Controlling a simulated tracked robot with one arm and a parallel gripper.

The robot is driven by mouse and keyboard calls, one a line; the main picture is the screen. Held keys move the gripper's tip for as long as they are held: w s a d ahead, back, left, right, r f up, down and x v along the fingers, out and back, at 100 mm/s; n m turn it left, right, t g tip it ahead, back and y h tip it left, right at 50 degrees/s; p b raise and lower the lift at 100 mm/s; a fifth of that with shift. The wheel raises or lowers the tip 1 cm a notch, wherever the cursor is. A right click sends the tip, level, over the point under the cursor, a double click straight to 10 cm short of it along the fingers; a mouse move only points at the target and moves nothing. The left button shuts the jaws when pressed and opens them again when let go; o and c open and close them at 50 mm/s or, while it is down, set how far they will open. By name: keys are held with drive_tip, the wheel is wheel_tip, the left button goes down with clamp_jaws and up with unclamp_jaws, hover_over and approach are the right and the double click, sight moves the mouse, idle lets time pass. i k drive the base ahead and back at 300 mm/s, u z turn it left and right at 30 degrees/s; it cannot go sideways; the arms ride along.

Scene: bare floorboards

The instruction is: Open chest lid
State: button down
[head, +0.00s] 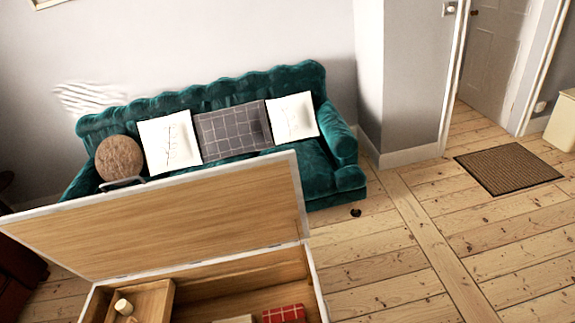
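The chest (313,278) stands open at the bottom left, cut off by the lower edge of the picture. Its lid (175,215) is raised steeply, with the bare wooden inner face towards me. A grey handle (122,183) shows at the lid's top edge. Inside the chest are a wooden tray (154,300) with a small cream object (123,307), a red checked item (284,314) and a pale flat item (233,320). My gripper is not in view, so its hold on anything cannot be seen.
A green sofa (345,178) with several cushions stands behind the lid against the wall. A brown doormat (508,169) lies before a white door (492,55). The floorboards right of the chest are mostly clear.

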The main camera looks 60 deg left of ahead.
sight(247, 206)
drive_tip(key=u, duration=0.05)
drive_tip(key=i, duration=3.95)
drive_tip(key=u, duration=3.75)
drive_tip(key=i, duration=1.05)
